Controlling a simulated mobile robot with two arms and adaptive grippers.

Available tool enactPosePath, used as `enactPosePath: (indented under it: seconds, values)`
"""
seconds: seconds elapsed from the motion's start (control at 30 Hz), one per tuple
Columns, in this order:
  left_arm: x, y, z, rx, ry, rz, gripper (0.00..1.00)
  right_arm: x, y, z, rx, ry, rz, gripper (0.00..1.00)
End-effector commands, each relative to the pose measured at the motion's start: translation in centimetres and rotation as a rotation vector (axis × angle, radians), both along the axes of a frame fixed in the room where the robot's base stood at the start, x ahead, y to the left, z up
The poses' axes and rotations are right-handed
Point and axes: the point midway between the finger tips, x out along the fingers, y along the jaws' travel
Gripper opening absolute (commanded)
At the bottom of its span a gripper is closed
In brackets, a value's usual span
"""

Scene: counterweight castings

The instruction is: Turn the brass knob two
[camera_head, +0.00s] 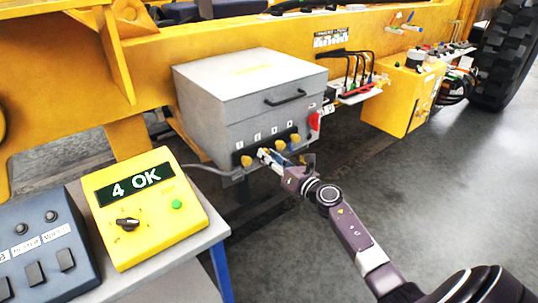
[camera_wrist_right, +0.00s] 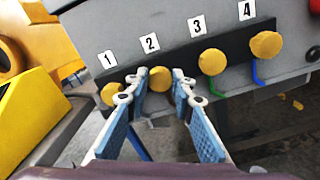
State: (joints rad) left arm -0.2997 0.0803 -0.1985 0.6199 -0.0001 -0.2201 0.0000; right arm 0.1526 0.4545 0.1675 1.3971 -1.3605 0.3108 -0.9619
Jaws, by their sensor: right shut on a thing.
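A grey box (camera_head: 245,105) has a dark strip with several round brass-yellow knobs in a row, under white labels 1 to 4. Brass knob two (camera_wrist_right: 159,79) sits under label 2 in the right wrist view, between the fingertips of my right gripper (camera_wrist_right: 159,86). My right gripper (camera_head: 267,157) is shut on this knob; in the head view it covers most of it. Knob one (camera_wrist_right: 110,94) is close beside the left finger. Knob three (camera_wrist_right: 212,62) and knob four (camera_wrist_right: 266,45) are to the right. My left gripper is not in view.
A yellow box (camera_head: 150,205) showing "4 OK" and a dark switch panel (camera_head: 40,250) stand on a table at the lower left. A red part (camera_head: 314,121) is on the grey box's right side. Another yellow box (camera_head: 402,95) is farther right. Open floor lies at right.

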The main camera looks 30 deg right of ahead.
Motion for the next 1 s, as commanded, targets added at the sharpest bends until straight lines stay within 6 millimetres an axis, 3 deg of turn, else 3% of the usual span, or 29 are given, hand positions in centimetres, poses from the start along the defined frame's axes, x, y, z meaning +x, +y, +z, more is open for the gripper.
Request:
enactPosePath:
  seconds: [1.0]
  values:
    - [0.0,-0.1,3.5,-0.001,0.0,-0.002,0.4,0.0,-0.1,-0.1,0.964,0.078,-0.001,0.0]
